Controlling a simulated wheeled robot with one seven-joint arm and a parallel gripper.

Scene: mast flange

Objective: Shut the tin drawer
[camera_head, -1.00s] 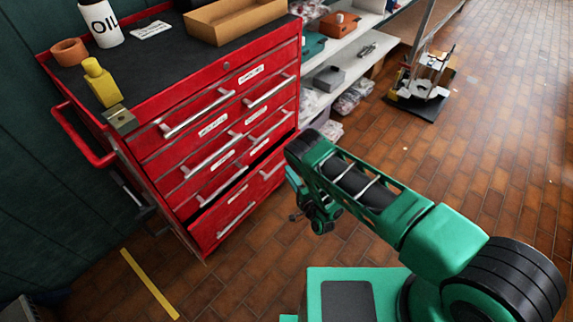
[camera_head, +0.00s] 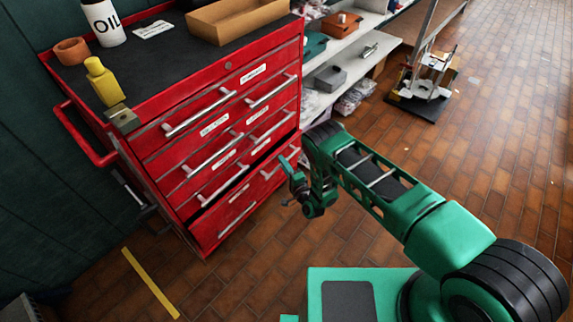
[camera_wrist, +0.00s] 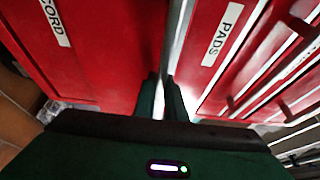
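The red drawer cabinet (camera_head: 150,140) stands at the left in the head view. Its lowest drawer (camera_head: 240,205) sticks out, with a dark gap above its front; the label on it is too small to read. I cannot tell which drawer is the tin one. My gripper (camera_head: 289,184) is in front of the cabinet's right side, near the right end of the lowest drawers. In the wrist view its two dark fingers (camera_wrist: 163,98) stand a little apart, with red drawer fronts beyond. One front has a label reading PADS (camera_wrist: 222,34), another a label ending in CORD (camera_wrist: 54,20).
An oil bottle (camera_head: 103,22), a yellow bottle (camera_head: 102,83) and a cardboard tray (camera_head: 236,22) stand on the cabinet top. White shelves (camera_head: 345,58) with goods stand behind it. A small wheeled stand (camera_head: 425,88) is further back. The brick floor at the right is clear.

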